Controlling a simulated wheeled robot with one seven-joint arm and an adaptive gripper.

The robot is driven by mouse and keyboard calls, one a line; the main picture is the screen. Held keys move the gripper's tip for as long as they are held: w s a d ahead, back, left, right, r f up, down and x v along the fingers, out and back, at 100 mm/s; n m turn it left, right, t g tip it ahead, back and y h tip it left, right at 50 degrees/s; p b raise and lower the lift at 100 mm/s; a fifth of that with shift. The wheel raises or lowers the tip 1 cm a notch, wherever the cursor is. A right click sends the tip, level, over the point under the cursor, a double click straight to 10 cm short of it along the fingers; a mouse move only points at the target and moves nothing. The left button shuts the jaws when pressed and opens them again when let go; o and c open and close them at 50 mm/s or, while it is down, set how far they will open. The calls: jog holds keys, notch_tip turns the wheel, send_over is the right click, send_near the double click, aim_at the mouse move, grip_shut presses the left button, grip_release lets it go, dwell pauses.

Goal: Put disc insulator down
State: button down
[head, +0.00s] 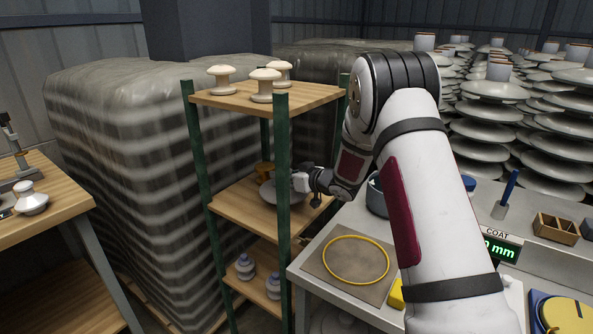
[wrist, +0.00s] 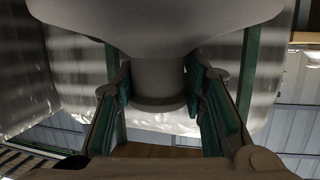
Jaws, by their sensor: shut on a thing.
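My gripper (head: 303,182) reaches into the middle level of a wooden shelf rack (head: 230,211) with green posts. It is shut on a grey disc insulator (head: 268,192), which is at or just above the middle shelf board; I cannot tell whether it touches. A green post partly hides it in the head view. In the wrist view the disc insulator (wrist: 160,85) fills the upper middle, with its narrow neck between the green-padded fingers of my gripper (wrist: 160,100).
Several white insulators (head: 262,85) stand on the top board, and small grey-blue ones (head: 245,266) on the lowest. An orange-brown item (head: 264,170) is behind the disc. A grey bench (head: 330,285) with a yellow ring (head: 356,259) stands right of the rack. Wrapped pallets (head: 120,150) stand behind.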

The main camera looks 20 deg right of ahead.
aim_at(266, 192)
jog(key=a, duration=0.1)
jog(key=s+a, duration=0.1)
jog(key=a, duration=0.1)
jog(key=s+a, duration=0.1)
jog(key=a, duration=0.1)
jog(key=shift+s+r, duration=0.15)
jog(key=shift+s, duration=0.1)
jog(key=shift+s+a+f, duration=0.15)
jog(key=shift+a+f, duration=0.05)
jog(key=shift+f, duration=1.55)
jog(key=c, duration=1)
grip_release()
jog(key=shift+f, duration=0.2)
jog(key=shift+d+r, duration=0.1)
jog(key=v, duration=0.7)
jog(key=shift+s+p, duration=0.2)
jog(key=shift+p, duration=0.15)
jog(key=shift+d, duration=0.1)
